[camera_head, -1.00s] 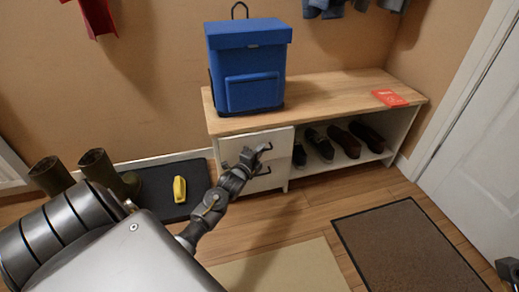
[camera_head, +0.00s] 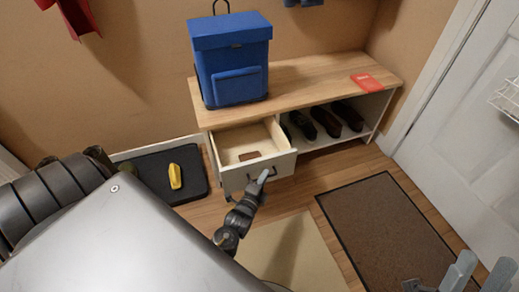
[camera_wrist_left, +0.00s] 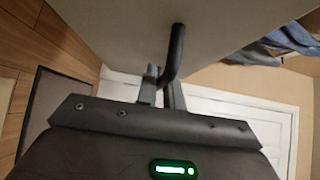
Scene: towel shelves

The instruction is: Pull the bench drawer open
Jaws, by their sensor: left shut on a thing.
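The bench (camera_head: 312,76) has a light wood top and a white body. Its upper left drawer (camera_head: 236,181) is pulled out, showing its pale inside and a small brown item (camera_head: 250,155). My left gripper (camera_head: 263,175) is at the drawer front, shut on the dark handle. In the left wrist view the dark handle bar (camera_wrist_left: 176,48) runs between the fingers of my left gripper (camera_wrist_left: 161,88). My right gripper (camera_head: 480,275) is at the bottom right, its fingers apart and empty, away from the bench.
A blue backpack (camera_head: 232,75) and a red booklet (camera_head: 367,83) are on the bench. Shoes (camera_head: 326,121) fill the open shelf. A dark tray (camera_head: 149,184) holds a yellow object (camera_head: 175,176). A brown mat (camera_head: 390,235) and a beige rug (camera_head: 290,250) lie in front.

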